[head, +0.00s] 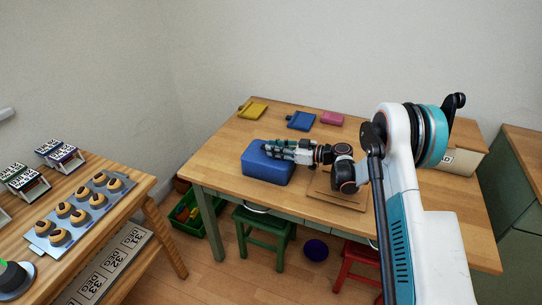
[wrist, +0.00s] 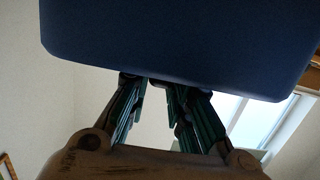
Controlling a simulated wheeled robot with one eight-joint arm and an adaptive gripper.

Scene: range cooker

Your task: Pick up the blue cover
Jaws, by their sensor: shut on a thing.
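The blue cover (head: 268,172) is a box-like blue piece with rounded corners, over the left part of the wooden table. My gripper (head: 278,152) reaches it from the right and is shut on it, with the fingers lying across its upper side. In the wrist view the cover (wrist: 180,40) fills the top of the picture as a broad dark blue face. The fingertips (wrist: 155,80) meet its lower edge there, and the exact grip is hidden behind it. I cannot tell whether the cover touches the table.
Small yellow (head: 253,111), blue (head: 301,121) and pink (head: 332,118) flat pieces lie along the back of the table (head: 225,150). A thin wooden board (head: 338,199) lies beneath my arm. Green (head: 262,225) and red (head: 362,254) stools stand below. A tray of pastries (head: 80,212) is at left.

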